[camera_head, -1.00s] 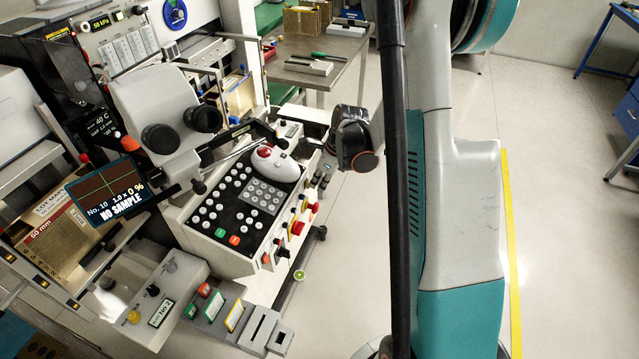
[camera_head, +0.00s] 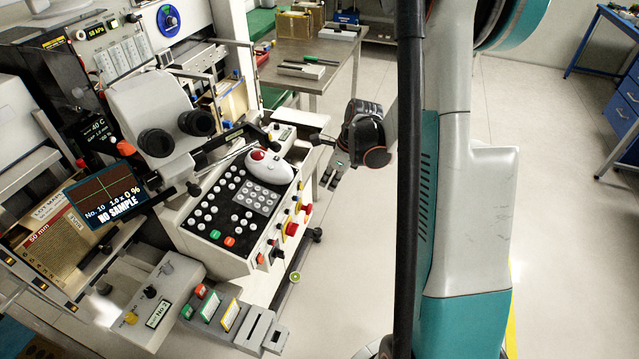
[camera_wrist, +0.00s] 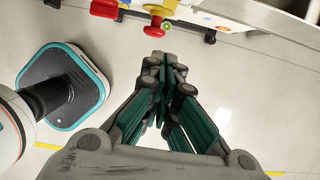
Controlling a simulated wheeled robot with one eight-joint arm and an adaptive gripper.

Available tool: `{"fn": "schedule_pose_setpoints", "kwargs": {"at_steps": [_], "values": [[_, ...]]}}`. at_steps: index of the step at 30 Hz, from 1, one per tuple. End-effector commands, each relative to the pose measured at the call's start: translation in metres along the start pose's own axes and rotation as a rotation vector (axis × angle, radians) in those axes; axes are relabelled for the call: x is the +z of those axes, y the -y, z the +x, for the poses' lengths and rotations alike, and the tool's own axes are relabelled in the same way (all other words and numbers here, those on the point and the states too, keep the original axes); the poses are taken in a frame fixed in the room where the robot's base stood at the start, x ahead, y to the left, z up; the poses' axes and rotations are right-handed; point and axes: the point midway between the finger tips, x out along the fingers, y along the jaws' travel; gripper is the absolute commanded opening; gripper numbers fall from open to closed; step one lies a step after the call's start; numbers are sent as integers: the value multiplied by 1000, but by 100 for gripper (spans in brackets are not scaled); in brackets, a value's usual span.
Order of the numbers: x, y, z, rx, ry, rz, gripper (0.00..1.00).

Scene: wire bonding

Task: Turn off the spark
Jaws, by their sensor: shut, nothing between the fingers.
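The bonding machine's keypad console (camera_head: 205,258) stands left of centre in the head view. Its right-hand side carries several red and yellow knobs, among them a red knob (camera_head: 291,229). No label reading spark is legible. In the wrist view a red knob on a yellow base (camera_wrist: 154,30) shows just beyond the fingertips, with another red control (camera_wrist: 104,8) to its left. My gripper (camera_wrist: 165,62) is shut and empty, its fingertips below the red knob in the picture. In the head view my gripper (camera_head: 335,174) hangs right of the console, apart from the knobs; its fingertips are hard to make out.
A white mouse-like device with a red ball (camera_head: 268,166) sits on the keypad. A screen reading NO SAMPLE (camera_head: 106,195) and a binocular eyepiece (camera_head: 156,142) are to the left. A side table (camera_head: 300,50) stands behind.

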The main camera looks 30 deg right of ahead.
Motion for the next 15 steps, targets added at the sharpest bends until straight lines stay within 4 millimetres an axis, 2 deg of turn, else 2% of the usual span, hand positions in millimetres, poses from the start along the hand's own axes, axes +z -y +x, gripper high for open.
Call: {"fn": "schedule_pose_setpoints", "kwargs": {"at_steps": [1,6,10,15], "values": [[-2,0,-17,0,0,2,0],[-13,0,-49,1,0,1,0],[-19,0,-66,0,0,1,0],[-23,0,-77,0,0,0,0]]}}
